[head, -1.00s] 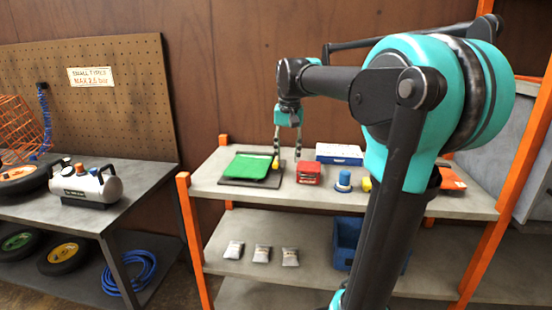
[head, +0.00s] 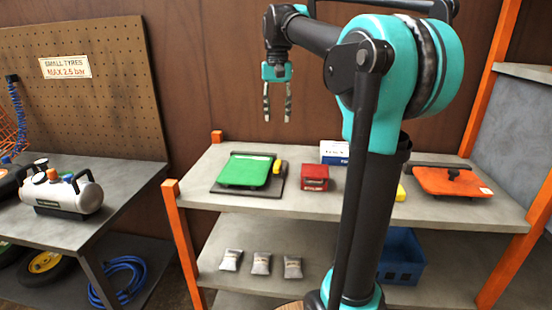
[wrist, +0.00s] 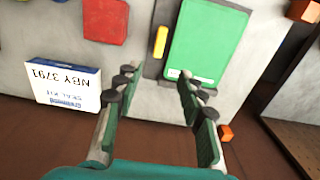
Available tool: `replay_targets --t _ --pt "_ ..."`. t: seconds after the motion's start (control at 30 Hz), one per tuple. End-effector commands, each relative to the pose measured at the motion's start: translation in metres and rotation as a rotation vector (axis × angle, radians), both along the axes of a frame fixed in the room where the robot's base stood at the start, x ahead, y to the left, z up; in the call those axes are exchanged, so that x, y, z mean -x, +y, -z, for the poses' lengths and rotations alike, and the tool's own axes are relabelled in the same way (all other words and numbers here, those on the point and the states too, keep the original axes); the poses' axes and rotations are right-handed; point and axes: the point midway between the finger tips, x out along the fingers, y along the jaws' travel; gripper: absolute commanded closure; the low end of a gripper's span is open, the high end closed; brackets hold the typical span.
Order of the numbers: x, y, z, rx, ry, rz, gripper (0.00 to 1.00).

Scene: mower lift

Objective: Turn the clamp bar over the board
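A green board (head: 246,169) lies flat on a dark base plate (head: 219,188) on the shelf top. A short yellow bar (head: 277,166), which looks like the clamp bar, sits at the board's right edge. In the wrist view the yellow bar (wrist: 160,42) stands just left of the green board (wrist: 205,42), parallel to its long edge and not across it. My gripper (head: 277,117) hangs in the air above the shelf, fingers down, apart and empty. In the wrist view the gripper's fingers (wrist: 158,83) are spread, with nothing between them.
A red box (head: 315,178) and a blue-and-white carton (head: 333,152) stand right of the board. An orange flat piece (head: 452,181) lies farther right, beyond my arm. Orange posts (head: 180,235) edge the shelf. A workbench with a compressor (head: 68,194) stands left.

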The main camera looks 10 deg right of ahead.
Motion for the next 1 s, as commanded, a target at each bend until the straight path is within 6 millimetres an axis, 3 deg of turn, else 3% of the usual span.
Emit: replay_targets --t 0.7,1.0 --pt "0.000 0.000 0.132 0.000 0.000 0.000 0.60" --pt "0.000 0.000 0.164 0.000 0.000 0.000 0.60"
